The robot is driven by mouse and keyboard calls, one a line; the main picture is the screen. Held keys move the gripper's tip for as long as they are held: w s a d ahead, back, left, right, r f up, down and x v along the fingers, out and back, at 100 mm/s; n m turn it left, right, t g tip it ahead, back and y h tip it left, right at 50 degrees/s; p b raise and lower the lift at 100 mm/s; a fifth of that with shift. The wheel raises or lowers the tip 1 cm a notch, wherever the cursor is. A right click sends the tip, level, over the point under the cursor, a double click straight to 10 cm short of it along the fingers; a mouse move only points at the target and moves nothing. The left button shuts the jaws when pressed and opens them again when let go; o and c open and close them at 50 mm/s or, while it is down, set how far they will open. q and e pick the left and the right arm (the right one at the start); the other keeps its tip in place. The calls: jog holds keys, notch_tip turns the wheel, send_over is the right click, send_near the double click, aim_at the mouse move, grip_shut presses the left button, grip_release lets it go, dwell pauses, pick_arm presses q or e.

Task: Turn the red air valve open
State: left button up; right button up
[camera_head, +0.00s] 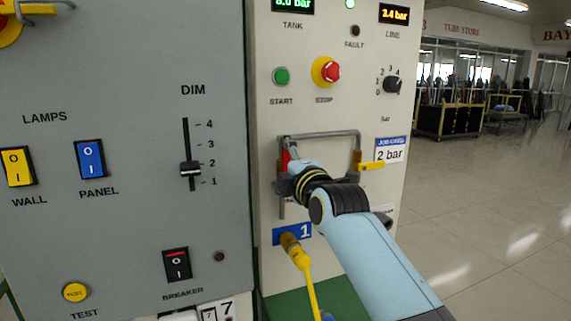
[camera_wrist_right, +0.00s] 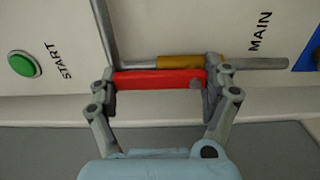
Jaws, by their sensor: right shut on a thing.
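The red air valve handle (camera_head: 286,158) is on the grey pipe at the left of the pipe loop on the cream panel. My right gripper (camera_head: 289,170) is at it, and my wrist hides much of the handle in the head view. In the right wrist view the red handle (camera_wrist_right: 150,80) lies alongside the pipe, in front of the brass valve body (camera_wrist_right: 180,62). The fingers of my right gripper (camera_wrist_right: 157,88) are closed on its two ends. My left gripper is in neither view.
A yellow valve handle (camera_head: 372,166) is on the right leg of the pipe loop (camera_head: 320,134). Below my wrist a yellow hose (camera_head: 308,283) hangs from a brass fitting. The red stop button (camera_head: 331,72) and green start button (camera_head: 281,76) are above. The grey switch panel is left.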

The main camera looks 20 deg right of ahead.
jog(key=shift+f, duration=0.35)
jog(key=o, duration=1.4)
jog(key=shift+s, duration=0.1)
jog(key=shift+o, duration=0.9)
jog(key=shift+r, duration=0.2)
jog(key=s, duration=1.2)
jog(key=shift+d, duration=0.15)
